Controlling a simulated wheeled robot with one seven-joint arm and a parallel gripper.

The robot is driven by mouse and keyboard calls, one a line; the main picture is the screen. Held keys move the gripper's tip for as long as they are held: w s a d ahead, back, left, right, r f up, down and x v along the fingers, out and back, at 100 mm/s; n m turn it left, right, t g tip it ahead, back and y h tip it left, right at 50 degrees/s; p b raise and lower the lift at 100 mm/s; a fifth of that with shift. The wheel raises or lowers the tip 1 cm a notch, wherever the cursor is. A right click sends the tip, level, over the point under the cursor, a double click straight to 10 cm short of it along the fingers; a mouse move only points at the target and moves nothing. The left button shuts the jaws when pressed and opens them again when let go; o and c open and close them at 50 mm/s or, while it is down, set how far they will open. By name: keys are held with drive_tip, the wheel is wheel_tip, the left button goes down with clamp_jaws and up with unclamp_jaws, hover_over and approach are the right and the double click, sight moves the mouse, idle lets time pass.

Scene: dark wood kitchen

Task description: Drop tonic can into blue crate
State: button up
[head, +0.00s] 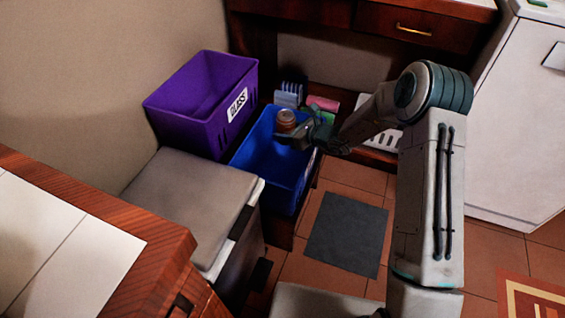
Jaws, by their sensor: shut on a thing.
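The blue crate (274,180) stands low between the purple crate and the floor tiles, with its open top facing up. My gripper (291,131) is over the far part of the blue crate's opening. It is shut on a small can with a brown-orange side and a pale top, the tonic can (287,121). The can looks upright. Its label is too small to read, and the gripper hides part of it. The exact height of the can relative to the crate's rim cannot be told from this view.
A purple crate (190,105) marked GLASS stands left of the blue crate. A grey-lidded bin (190,195) is in front. Several small items (290,93) are behind the blue crate. A wooden counter (150,260) is at near left. A dark mat (347,233) lies on open floor.

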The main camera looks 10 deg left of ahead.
drive_tip(key=o, duration=1.1)
drive_tip(key=shift+d, duration=0.1)
drive_tip(key=p+v, duration=0.3)
drive_tip(key=v, duration=1)
drive_tip(key=shift+s+d+p, duration=0.25)
drive_tip(key=shift+d+p, duration=0.05)
drive_tip(key=shift+r, duration=0.1)
